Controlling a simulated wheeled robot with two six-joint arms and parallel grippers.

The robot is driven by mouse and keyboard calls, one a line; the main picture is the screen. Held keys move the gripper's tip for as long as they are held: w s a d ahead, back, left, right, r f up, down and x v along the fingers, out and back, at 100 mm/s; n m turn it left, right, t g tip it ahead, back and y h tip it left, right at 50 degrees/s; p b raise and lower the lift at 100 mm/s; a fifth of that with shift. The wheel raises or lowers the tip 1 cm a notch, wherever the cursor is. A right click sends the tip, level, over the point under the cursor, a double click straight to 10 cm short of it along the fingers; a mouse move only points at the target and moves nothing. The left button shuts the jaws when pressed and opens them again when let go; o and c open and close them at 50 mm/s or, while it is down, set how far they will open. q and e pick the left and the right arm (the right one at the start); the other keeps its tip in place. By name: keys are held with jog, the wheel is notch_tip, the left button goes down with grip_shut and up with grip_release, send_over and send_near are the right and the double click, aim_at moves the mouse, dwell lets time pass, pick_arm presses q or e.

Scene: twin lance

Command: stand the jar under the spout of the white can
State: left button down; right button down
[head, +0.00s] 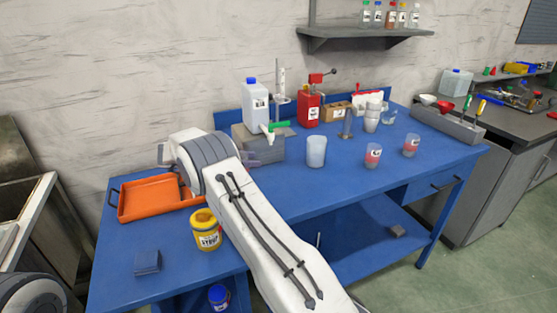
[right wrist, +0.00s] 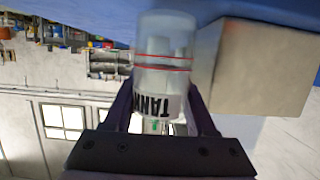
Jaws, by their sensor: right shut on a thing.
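In the right wrist view, which is upside down, a clear jar (right wrist: 163,50) with red lines and a TANK label sits between the fingers of my right gripper (right wrist: 162,108), which is shut on it. In the head view my right gripper (head: 262,157) is in front of the grey block (head: 242,133), partly hidden by my arm; the held jar is hard to make out there. The white can (head: 256,105) with a blue cap stands on the block. Its white spout (head: 267,129) is by a green bar. I cannot tell whether the jar touches the bench. My left gripper is out of view.
A translucent cup (head: 316,152) stands right of the gripper, with two red-filled cups (head: 373,155) beyond. A red can (head: 308,110) is behind. An orange tray (head: 155,197) and a yellow syrup jar (head: 206,234) are left of my arm. The front right bench is clear.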

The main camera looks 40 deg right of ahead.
jog(key=d, duration=0.2)
jog(key=s+d, duration=0.1)
jog(key=d, duration=0.3)
jog(key=shift+s+d, duration=0.2)
jog(key=shift+s, duration=0.05)
jog(key=d, duration=0.1)
jog(key=s+d, duration=0.1)
jog(key=d, duration=0.1)
jog(key=shift+d+p, duration=0.25)
jog(key=shift+p, duration=0.05)
jog(key=shift+d+f, duration=0.1)
jog(key=shift+f, duration=0.65)
jog(key=shift+w, duration=0.1)
jog(key=shift+c, duration=1)
grip_release()
jog(key=shift+f, duration=0.1)
